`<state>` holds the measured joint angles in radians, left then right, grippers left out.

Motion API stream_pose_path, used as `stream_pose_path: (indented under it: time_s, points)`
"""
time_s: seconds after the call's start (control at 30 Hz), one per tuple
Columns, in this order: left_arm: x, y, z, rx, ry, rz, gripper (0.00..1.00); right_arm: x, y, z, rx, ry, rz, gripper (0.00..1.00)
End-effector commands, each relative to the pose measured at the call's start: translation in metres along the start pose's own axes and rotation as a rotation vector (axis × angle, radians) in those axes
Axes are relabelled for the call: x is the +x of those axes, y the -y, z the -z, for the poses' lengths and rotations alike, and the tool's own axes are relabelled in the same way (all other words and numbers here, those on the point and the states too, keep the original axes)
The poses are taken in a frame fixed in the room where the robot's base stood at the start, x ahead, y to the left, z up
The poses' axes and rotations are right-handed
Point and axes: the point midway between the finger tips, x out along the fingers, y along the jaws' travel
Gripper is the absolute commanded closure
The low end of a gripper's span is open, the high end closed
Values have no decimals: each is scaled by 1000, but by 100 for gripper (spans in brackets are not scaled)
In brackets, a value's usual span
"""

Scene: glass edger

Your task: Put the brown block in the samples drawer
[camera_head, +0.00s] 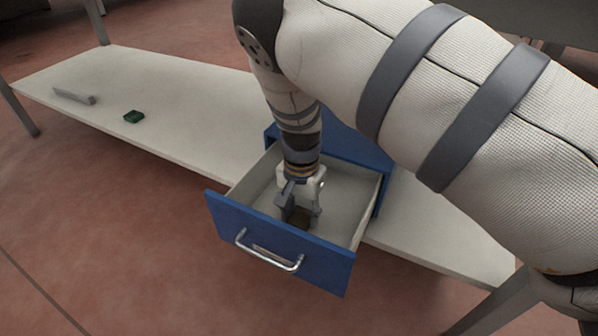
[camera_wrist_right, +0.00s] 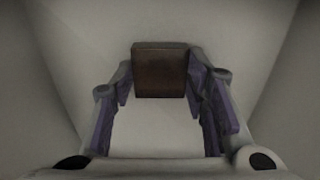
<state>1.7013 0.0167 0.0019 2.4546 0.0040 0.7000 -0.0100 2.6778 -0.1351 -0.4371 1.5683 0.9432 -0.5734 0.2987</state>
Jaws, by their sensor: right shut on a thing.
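The blue samples drawer (camera_head: 282,250) is pulled open, with a pale interior and a metal handle on its front. My right gripper (camera_head: 301,212) reaches down inside the drawer, near its front panel. It is shut on the brown block (camera_head: 300,220), which is mostly hidden by the fingers in the head view. In the right wrist view the brown block (camera_wrist_right: 160,70) sits between the fingertips, with the pale drawer interior around it. I cannot tell whether the block touches the drawer floor. My left gripper is not in view.
The drawer's blue cabinet (camera_head: 350,147) stands on a pale table (camera_head: 180,95). A small green block (camera_head: 134,117) and a grey bar (camera_head: 74,96) lie at the table's left. Drawer walls stand close around my right gripper.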

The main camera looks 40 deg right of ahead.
Motion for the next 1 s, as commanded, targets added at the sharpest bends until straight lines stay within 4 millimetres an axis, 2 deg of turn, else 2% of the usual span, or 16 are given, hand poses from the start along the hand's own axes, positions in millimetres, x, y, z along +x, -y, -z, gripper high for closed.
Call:
stream_pose_path:
  time_s: [0.03,0.37,0.4,0.47,0.5,0.8,0.87,1.0]
  points:
    - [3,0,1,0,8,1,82,8,0,0,1,0,-1,90]
    - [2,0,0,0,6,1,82,8,0,0,0,-1,1,90]
    - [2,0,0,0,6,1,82,9,0,0,0,-2,1,54]
    - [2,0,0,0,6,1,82,8,0,0,0,-2,1,41]
    - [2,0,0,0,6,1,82,8,0,0,0,-2,1,39]
    - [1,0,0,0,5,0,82,6,0,0,0,-2,2,39]
    - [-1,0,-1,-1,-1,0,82,-4,1,0,-1,-2,4,39]
    - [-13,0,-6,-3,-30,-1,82,-44,2,0,-1,-4,9,39]
